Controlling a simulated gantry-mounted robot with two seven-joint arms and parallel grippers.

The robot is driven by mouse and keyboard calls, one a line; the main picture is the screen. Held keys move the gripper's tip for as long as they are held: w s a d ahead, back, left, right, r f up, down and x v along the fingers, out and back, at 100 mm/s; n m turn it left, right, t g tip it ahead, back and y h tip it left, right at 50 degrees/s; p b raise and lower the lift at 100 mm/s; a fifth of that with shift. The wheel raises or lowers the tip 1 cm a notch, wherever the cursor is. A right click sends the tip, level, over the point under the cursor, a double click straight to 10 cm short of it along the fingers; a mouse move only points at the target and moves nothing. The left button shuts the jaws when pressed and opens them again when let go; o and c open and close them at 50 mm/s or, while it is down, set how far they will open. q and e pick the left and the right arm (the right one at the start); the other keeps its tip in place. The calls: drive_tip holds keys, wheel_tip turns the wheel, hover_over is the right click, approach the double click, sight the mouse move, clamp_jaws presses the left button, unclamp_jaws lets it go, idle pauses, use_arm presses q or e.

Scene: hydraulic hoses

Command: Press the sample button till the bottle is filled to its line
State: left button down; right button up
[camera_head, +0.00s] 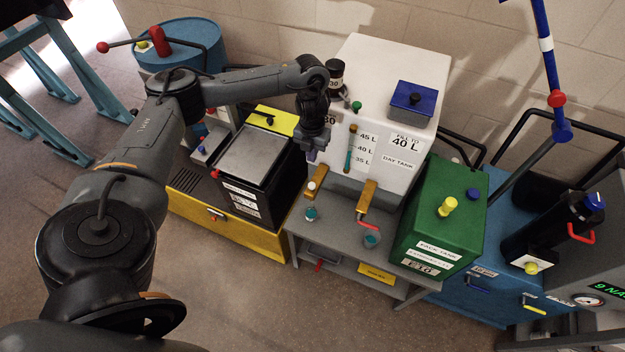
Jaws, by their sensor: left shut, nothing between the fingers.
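My left gripper (312,154) is shut and empty. It points down in front of the white day tank (362,70), in the middle of the picture. Below it is a small brass block with a white round knob (311,185), which may be the sample button; a gap shows between them. Under that block a small bottle (311,214) with teal content stands on the grey stand. A second small vessel (371,240) stands under a brass tap with a red lever (368,223). Fill lines on the bottles are too small to make out. My right gripper is not in view.
A black tank with a grey lid (252,150) stands on a yellow cabinet to the left. A green tank (440,220) stands close on the right. A blue drum (181,45) is at the back left. Open floor (230,300) lies in front.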

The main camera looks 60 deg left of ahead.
use_arm(q)
drive_tip(key=b, duration=0.2)
approach(312, 185)
wheel_tip(312, 185, down, 7)
drive_tip(key=shift+a+r, duration=0.1)
idle(0.6)
